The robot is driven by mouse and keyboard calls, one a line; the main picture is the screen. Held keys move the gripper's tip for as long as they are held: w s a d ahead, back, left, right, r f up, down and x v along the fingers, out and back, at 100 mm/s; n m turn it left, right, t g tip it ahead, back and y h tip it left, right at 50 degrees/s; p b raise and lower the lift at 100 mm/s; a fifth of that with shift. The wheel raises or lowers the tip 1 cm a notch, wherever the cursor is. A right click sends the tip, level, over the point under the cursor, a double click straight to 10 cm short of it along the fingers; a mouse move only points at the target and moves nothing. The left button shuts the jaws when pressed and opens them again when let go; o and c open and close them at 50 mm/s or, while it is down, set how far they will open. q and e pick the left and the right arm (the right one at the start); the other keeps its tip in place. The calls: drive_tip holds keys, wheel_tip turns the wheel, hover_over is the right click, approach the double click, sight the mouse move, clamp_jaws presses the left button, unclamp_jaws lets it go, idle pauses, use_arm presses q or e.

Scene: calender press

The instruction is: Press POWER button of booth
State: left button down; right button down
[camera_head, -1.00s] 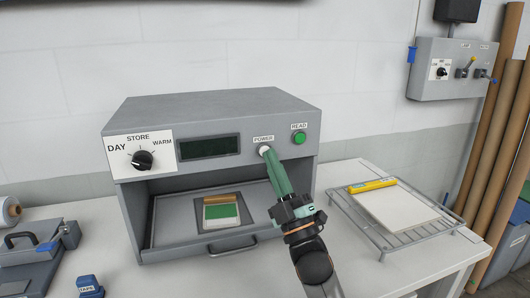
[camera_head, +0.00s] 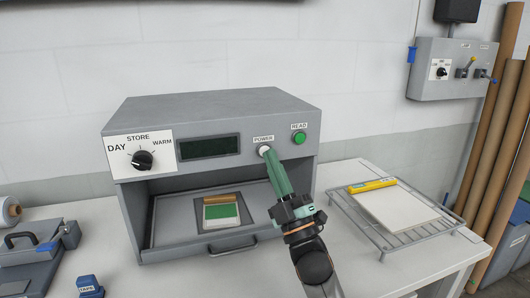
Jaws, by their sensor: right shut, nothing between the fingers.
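The grey booth (camera_head: 220,112) stands on the white table with its POWER label (camera_head: 263,139) on the front panel. The white round POWER button (camera_head: 264,150) is just below that label. My right gripper (camera_head: 269,157) is shut and empty, its fingertips at the lower edge of the button. I cannot tell whether they touch it or whether it is pushed in. The booth's display (camera_head: 209,147) is dark. My left gripper is not in view.
The green READ button (camera_head: 299,138) is right of POWER, and a STORE/DAY/WARM dial (camera_head: 142,159) is at the left. A sample lies on the booth's tray (camera_head: 165,235). A wire rack (camera_head: 370,234) with a white board (camera_head: 398,208) and yellow tool (camera_head: 372,185) stands right.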

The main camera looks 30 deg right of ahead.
drive_tip(key=shift+w, duration=0.15)
drive_tip(key=shift+w+d, duration=0.1)
drive_tip(key=shift+w, duration=0.2)
drive_tip(key=shift+s, duration=0.1)
idle(0.4)
drive_tip(key=shift+s, duration=0.35)
drive_tip(key=s+a, duration=0.1)
drive_tip(key=s, duration=0.4)
drive_tip(key=shift+s+a+p, duration=0.3)
drive_tip(key=shift+s+p, duration=0.1)
drive_tip(key=shift+p, duration=0.05)
idle(2.2)
